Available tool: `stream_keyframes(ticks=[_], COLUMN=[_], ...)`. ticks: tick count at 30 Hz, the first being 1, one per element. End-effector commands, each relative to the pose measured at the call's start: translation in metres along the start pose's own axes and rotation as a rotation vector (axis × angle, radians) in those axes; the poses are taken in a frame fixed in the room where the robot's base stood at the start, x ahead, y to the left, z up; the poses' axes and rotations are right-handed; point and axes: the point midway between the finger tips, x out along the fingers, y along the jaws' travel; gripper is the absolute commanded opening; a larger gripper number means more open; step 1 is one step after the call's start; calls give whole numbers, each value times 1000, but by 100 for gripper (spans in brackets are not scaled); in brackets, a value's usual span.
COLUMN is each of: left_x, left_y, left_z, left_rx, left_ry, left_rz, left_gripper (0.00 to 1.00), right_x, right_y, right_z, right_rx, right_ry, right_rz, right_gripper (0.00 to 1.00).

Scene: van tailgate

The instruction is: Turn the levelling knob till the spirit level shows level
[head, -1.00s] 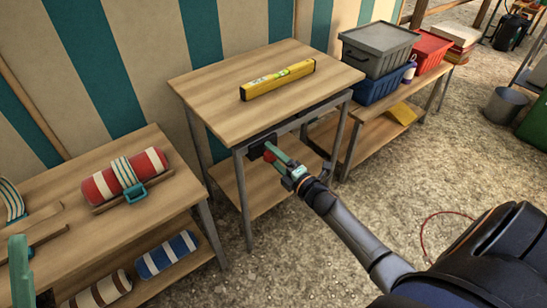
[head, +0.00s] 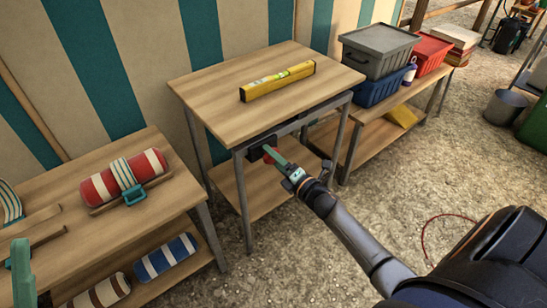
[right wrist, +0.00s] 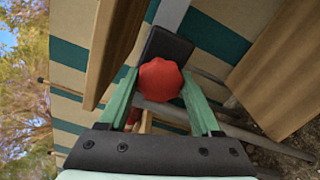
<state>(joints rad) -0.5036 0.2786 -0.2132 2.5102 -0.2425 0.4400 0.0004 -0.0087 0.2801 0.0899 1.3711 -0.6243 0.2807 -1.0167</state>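The yellow spirit level (head: 277,81) lies on top of the wooden table (head: 215,85). Its vial is too small for me to read the bubble. The red levelling knob (right wrist: 160,80) sits on a dark mount (right wrist: 166,45) under the table's edge. In the head view the knob (head: 267,158) is partly hidden by my right gripper (head: 272,153). In the right wrist view the green fingers of this gripper (right wrist: 160,76) lie on both sides of the knob, seemingly against it. Part of my left gripper (head: 21,265) shows at the lower left, away from the table.
A low bench (head: 95,225) at the left holds a red-and-white roll (head: 103,187). A bench behind at the right carries a grey crate (head: 375,58), a blue crate (head: 378,88) and a red crate (head: 428,55). The gravel floor right of the table is open.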

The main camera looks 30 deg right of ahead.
Motion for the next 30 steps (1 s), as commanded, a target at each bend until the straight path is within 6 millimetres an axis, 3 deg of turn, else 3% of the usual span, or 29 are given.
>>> stream_keyframes(ticks=[1, 6, 17, 26, 30], left_x=[0, 0, 1, 10, 1], left_y=[0, 0, 0, -5, -4], left_z=[0, 0, -1, -8, 30], left_rx=[0, 0, 1, 15, -24], left_ry=[0, 0, 0, 0, -151], left_rz=[0, 0, 1, 4, -15], left_gripper=[50, 50, 50, 50, 50], right_x=[0, 0, -6, -57, -85], right_y=[-1, 0, 0, 0, 0], right_z=[-1, 0, 0, 0, 0], right_rx=[1, 2, 2, 4, 4], right_ry=[1, 1, 1, 1, 0], right_rz=[-1, -1, -1, -5, -4], right_gripper=[71, 90, 91, 91, 91])
